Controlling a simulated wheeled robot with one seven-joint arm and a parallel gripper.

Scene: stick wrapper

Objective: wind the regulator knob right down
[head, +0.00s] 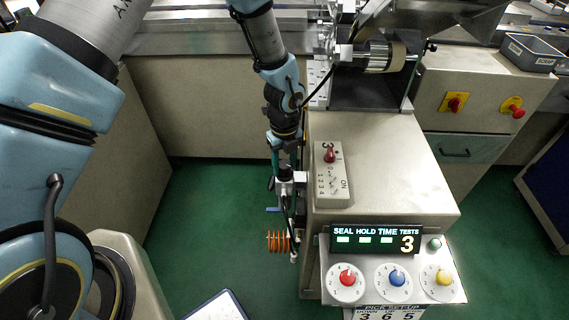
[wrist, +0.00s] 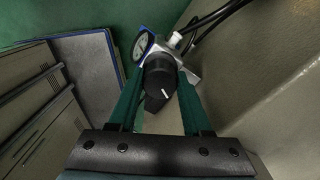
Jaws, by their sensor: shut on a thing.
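The regulator knob (wrist: 158,76) is black with a white pointer line on its face. It sits on a silver regulator body (wrist: 186,66) in the wrist view. My gripper (wrist: 161,72) has its two green fingers on either side of the knob and is shut on it. A round dial gauge (wrist: 141,46) is beside the knob, partly turned away, so its reading cannot be told. In the head view my gripper (head: 284,160) points down onto the regulator (head: 286,188) at the machine's left side. The knob is hidden there by the gripper.
The machine cabinet (head: 390,170) stands close on the right, with a switch plate (head: 332,175) on top. A control panel (head: 395,283) has red, blue and yellow knobs, and its display reads 3 under TESTS. An orange coil (head: 278,241) hangs below the regulator. Green floor is open to the left.

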